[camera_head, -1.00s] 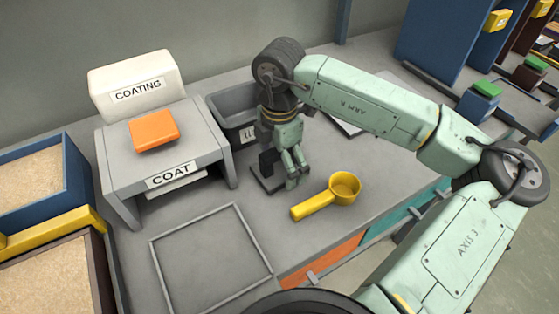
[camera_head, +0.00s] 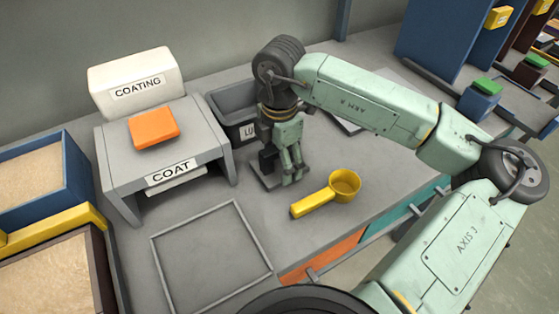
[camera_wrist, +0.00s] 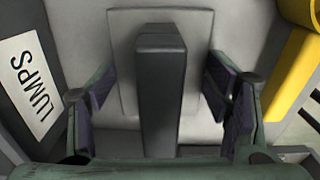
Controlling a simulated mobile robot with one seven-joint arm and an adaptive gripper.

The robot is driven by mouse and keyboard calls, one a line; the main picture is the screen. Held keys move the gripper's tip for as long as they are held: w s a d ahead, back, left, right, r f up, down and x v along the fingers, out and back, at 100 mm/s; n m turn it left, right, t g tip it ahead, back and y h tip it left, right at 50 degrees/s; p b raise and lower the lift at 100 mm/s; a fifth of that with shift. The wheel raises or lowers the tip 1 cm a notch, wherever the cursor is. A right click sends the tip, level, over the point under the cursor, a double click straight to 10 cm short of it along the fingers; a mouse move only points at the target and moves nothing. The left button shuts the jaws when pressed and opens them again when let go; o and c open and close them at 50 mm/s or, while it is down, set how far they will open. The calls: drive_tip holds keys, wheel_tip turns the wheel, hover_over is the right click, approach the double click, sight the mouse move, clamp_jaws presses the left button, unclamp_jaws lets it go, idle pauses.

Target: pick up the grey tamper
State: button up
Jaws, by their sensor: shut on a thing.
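The grey tamper (camera_head: 266,160) stands upright on the bench, with a dark block handle on a flat square foot. It is partly hidden behind my gripper (camera_head: 292,179) in the head view. In the wrist view the dark handle (camera_wrist: 162,100) rises between the two purple-padded fingers of my gripper (camera_wrist: 158,92). The paler foot plate lies beneath it. My gripper is shut on the tamper, though the wrist view does not clearly show the pads' contact. The foot appears to rest on the bench.
A yellow scoop (camera_head: 318,203) lies just right of the tamper. A dark bin labelled LUMPS (camera_head: 228,101) stands behind it. The grey COAT stand (camera_head: 205,146) with an orange block (camera_head: 153,127) is to the left. An empty outlined square (camera_head: 212,258) lies in front.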

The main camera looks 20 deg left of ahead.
drive_tip(key=c, duration=0.4)
drive_tip(key=shift+r, duration=0.15)
wheel_tip(320, 180, up, 10)
drive_tip(key=shift+f+b, duration=0.1)
drive_tip(key=shift+b, duration=0.7)
drive_tip(key=o, duration=0.9)
drive_tip(key=c, duration=0.5)
drive_tip(key=shift+o, duration=0.2)
